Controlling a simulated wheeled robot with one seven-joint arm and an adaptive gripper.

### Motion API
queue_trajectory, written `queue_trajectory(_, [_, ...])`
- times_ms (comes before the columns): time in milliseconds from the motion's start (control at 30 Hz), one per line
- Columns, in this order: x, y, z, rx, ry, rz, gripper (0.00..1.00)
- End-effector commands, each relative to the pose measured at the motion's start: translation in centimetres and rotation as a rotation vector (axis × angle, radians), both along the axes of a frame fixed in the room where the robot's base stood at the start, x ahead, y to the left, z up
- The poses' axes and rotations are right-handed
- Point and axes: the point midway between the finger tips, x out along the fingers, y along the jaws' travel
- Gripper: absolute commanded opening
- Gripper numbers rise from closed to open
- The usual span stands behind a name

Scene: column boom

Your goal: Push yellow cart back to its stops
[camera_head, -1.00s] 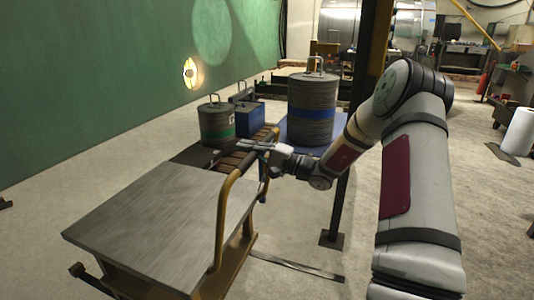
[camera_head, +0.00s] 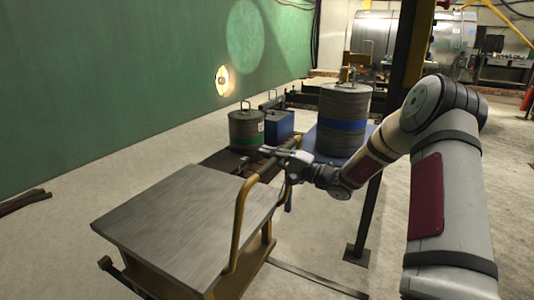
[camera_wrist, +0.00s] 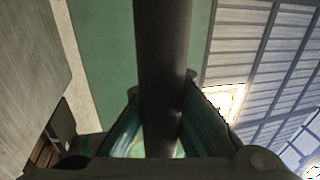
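The yellow cart has a flat grey metal top (camera_head: 185,215) on a yellow-brown frame and a bent yellow tube handle (camera_head: 239,222) at its right side. It stands at lower left in the head view. My gripper (camera_head: 284,154) is at the top bar of the handle. In the wrist view a dark round bar (camera_wrist: 163,70) runs between my two fingers, which appear shut on it from both sides. The fingertip contact is partly hidden by the bar. The stops cannot be made out clearly.
Behind the cart stand a green-banded weight (camera_head: 246,130), a blue box (camera_head: 279,125) and a large blue-banded weight (camera_head: 342,122) on a blue platform. A dark post (camera_head: 383,160) rises right of my gripper. A green wall (camera_head: 110,75) bounds the left.

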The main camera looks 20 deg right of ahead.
Motion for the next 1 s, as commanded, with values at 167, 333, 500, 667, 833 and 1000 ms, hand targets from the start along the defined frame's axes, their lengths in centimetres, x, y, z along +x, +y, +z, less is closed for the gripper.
queue_trajectory(167, [-0.18, -0.54, -1.45, -0.007, 0.029, -0.013, 0.00])
queue_trajectory(333, [-0.18, -0.56, -1.44, -0.007, 0.029, -0.013, 0.00])
queue_trajectory(500, [-0.16, -0.59, -1.42, -0.006, 0.028, -0.013, 0.15])
queue_trajectory(667, [-0.10, -0.55, -1.11, -0.005, 0.022, -0.012, 0.38])
queue_trajectory(833, [-0.04, -0.43, -0.85, -0.006, 0.019, -0.010, 0.38])
queue_trajectory(1000, [-0.39, -0.74, -0.84, -0.005, 0.016, -0.010, 0.38])
